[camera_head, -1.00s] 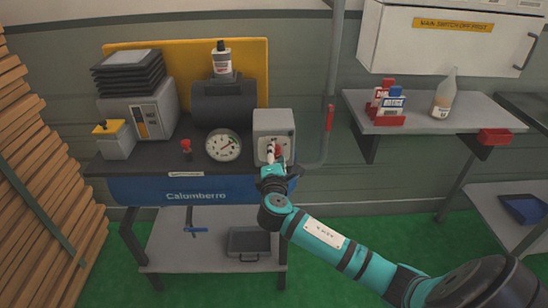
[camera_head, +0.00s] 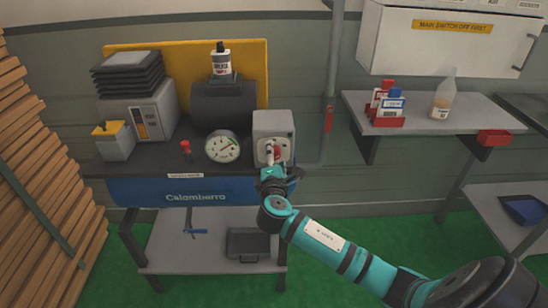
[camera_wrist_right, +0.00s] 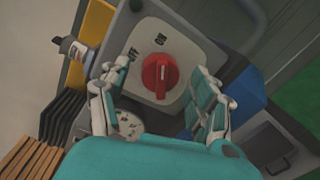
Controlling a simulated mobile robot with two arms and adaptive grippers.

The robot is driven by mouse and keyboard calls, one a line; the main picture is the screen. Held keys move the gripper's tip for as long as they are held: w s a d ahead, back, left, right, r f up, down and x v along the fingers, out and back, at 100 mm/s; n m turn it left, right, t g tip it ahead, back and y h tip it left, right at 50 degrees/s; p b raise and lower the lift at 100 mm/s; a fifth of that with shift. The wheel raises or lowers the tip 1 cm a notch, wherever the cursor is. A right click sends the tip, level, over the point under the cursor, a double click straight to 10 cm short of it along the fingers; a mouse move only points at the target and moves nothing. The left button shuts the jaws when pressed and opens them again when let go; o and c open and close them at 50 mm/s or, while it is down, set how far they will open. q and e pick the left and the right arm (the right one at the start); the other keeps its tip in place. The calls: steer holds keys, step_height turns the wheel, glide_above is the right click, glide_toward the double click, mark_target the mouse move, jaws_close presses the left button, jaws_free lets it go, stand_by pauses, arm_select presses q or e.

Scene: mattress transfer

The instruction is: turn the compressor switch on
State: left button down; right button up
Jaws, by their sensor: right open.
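The compressor's switch is a red rotary knob (camera_wrist_right: 159,77) on a light grey square box (camera_head: 273,123). In the right wrist view, ON and OFF labels show above and to the upper left of it. The knob's raised ridge runs roughly up and down, its upper end toward ON. My right gripper (camera_head: 272,160) is open in front of the box. In the wrist view its fingers (camera_wrist_right: 155,88) stand apart on either side of the knob; I cannot tell whether they touch it. The compressor's blue tank (camera_head: 195,192) lies below. My left gripper is not in view.
A round gauge (camera_head: 222,147) and a small red-topped knob (camera_head: 186,148) are left of the box. A black tank with a bottle (camera_head: 221,60) stands behind. A wall pipe (camera_head: 331,85) rises on the right, near a shelf (camera_head: 430,112).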

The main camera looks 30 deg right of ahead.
steer(key=f+v, duration=0.1)
steer(key=v, duration=1)
steer(key=shift+s+a+r, duration=0.2)
steer(key=shift+s+r, duration=0.15)
steer(key=shift+r, duration=0.1)
steer(key=s+a+f+m+g+y, duration=0.1)
steer(key=s+f+g+y, duration=0.25)
steer(key=f, duration=1.45)
steer(key=s+f+m+g+y, duration=0.1)
steer(key=s+f+g+y, duration=0.2)
steer(key=f, duration=1.5)
steer(key=s+a+f+m+g+y, duration=0.15)
steer(key=s+f+m+g, duration=0.25)
steer(key=s+f, duration=1.05)
steer(key=s+a+f+m+g, duration=0.1)
steer(key=s+f+m, duration=0.1)
steer(key=s, duration=0.5)
steer(key=s+a+f+m+y, duration=0.1)
steer(key=s+a+f+m, duration=0.1)
steer(key=s, duration=0.5)
steer(key=s+a+f+m+g, duration=0.1)
steer(key=s+a+f+m, duration=0.1)
steer(key=s, duration=0.5)
steer(key=shift+s+f+g+y+p, duration=0.3)
steer(key=shift+s+f+g+p, duration=0.1)
steer(key=shift+f, duration=0.45)
